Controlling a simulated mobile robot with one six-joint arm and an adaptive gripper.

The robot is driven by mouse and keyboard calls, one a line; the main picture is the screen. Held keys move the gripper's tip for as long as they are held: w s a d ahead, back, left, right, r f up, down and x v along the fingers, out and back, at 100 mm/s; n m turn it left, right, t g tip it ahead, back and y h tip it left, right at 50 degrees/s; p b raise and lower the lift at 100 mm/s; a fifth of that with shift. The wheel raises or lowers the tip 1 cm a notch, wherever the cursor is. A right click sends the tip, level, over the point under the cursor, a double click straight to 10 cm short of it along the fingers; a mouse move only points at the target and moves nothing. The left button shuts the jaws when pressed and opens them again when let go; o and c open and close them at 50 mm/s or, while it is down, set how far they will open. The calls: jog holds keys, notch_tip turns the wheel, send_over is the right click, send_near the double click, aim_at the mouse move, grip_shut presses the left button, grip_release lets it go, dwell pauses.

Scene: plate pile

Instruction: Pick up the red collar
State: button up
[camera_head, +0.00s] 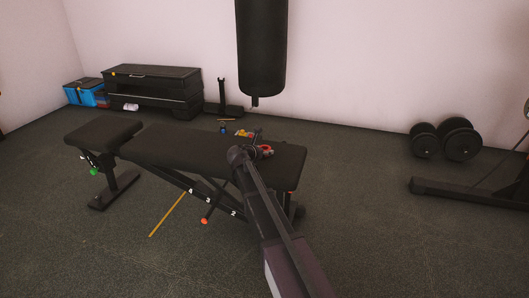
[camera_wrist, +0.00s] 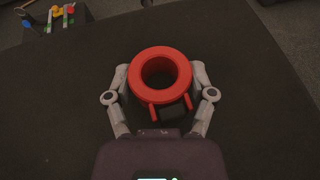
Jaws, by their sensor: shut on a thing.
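The red collar (camera_wrist: 160,61) is a thick ring with two short prongs, seen from above in the wrist view. My gripper (camera_wrist: 160,80) has one grey finger on each side of the ring and is shut on it. In the head view the red collar (camera_head: 266,150) is small, at the end of my arm, over the right part of the black bench (camera_head: 180,146). I cannot tell whether the collar touches the bench pad.
A black punching bag (camera_head: 262,45) hangs behind the bench. Dumbbells (camera_head: 441,140) lie on the floor at right. A black storage box (camera_head: 150,88) and a blue crate (camera_head: 82,93) stand by the back wall. Small coloured items (camera_wrist: 57,12) show beyond the bench edge.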

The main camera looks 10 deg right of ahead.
jog(key=shift+r, duration=0.15)
notch_tip(320, 180, up, 4)
jog(key=p, duration=0.4)
jog(key=shift+f, duration=0.2)
jog(key=s, duration=1)
jog(key=s+r+p, duration=0.1)
jog(key=s, duration=0.5)
jog(key=shift+a, duration=0.25)
